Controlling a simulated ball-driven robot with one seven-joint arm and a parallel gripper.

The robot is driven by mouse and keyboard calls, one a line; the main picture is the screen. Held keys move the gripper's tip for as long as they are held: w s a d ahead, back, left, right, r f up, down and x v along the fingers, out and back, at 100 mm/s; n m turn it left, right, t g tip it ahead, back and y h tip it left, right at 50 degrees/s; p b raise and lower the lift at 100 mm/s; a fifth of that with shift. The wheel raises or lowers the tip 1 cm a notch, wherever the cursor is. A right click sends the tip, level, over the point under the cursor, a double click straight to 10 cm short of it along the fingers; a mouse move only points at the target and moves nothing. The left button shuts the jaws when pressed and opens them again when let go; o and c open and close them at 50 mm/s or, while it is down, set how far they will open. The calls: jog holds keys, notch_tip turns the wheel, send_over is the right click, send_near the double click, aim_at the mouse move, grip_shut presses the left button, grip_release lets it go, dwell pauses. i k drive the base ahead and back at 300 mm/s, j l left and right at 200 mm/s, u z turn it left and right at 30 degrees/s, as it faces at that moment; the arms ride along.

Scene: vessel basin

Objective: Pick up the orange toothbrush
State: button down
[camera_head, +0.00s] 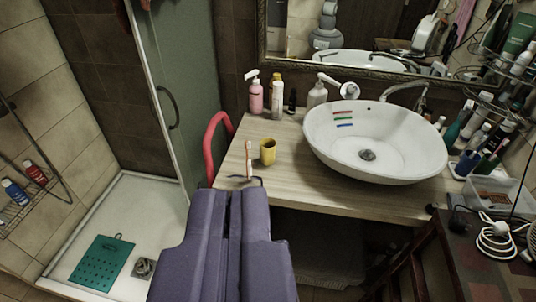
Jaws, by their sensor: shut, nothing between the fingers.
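The orange toothbrush (248,158) is a thin orange and white stick on the left part of the pale wooden counter (290,188), close to its front edge. It lies pointing away from me, just left of a yellow cup (267,151). My gripper (236,192) is the purple-grey pair of blocks at the bottom centre. It is shut and empty, with its tips just below the toothbrush's near end in the picture. I cannot tell the gap in depth. A thin dark curved thing shows by the tips.
A white basin (372,160) with coloured strips inside fills the counter's right part. Bottles, including a pink one (256,97), stand behind. A red curved rail (211,135) is at the counter's left end, near the glass shower door (184,80). Right are crowded toiletries and a dark table (475,260).

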aim_at(248, 144)
jog(key=i+l+u, duration=0.35)
jog(key=i+l, duration=0.25)
jog(key=i, duration=0.4)
jog(key=i+l+u, duration=0.35)
jog(key=i+l, duration=0.5)
jog(key=i, duration=0.1)
